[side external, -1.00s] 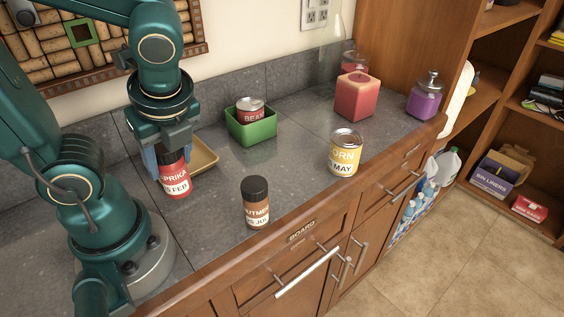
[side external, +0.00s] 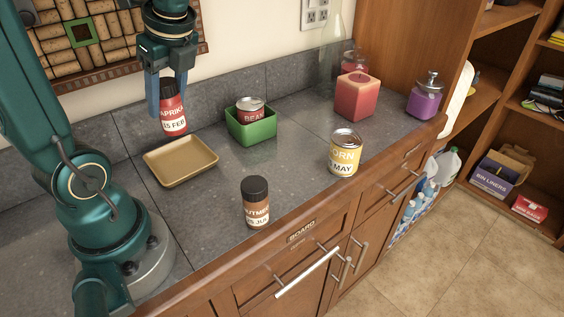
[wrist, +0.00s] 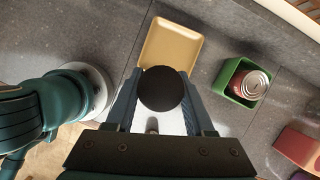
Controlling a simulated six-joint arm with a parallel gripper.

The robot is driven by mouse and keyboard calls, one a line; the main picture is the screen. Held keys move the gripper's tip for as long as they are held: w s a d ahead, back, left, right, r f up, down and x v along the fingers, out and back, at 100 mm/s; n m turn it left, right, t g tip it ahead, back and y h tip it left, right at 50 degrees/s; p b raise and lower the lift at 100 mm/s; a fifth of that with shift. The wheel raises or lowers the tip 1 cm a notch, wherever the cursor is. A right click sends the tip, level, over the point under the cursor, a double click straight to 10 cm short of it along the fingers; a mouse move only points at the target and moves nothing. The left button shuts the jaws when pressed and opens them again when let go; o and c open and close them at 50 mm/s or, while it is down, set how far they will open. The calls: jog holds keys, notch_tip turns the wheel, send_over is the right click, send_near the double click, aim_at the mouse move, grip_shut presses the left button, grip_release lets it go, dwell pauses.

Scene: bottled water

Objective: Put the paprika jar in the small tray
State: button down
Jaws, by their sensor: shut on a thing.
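The paprika jar (side external: 173,113) has a red and white label and a black lid. My gripper (side external: 168,100) is shut on it and holds it upright, apparently above the counter behind the small tray in the side view. In the wrist view my gripper (wrist: 163,108) shows its fingers on both sides of the jar's round black lid (wrist: 161,89). The small tray (side external: 181,161) is tan, shallow and empty, on the counter below the jar. It also shows in the wrist view (wrist: 168,47), just beyond the lid, which hides its near edge.
A green bin (side external: 251,129) holding a beans can (side external: 250,108) stands right of the tray. A nutmeg jar (side external: 256,203) and a corn can (side external: 345,154) stand nearer the counter's front edge. A red candle (side external: 355,97) and a purple jar (side external: 426,98) stand further right.

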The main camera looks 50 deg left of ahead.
jog(key=w+a+f+n+g, duration=0.1)
jog(key=a+f+n, duration=0.15)
jog(key=a, duration=0.35)
send_over(181, 162)
notch_tip(181, 162, down, 6)
jog(key=shift+d+f+n+h, duration=0.1)
jog(key=shift+f+n+h, duration=0.3)
jog(key=shift+f, duration=1.55)
jog(key=shift+f, duration=0.1)
jog(key=shift+c, duration=1.4)
grip_release()
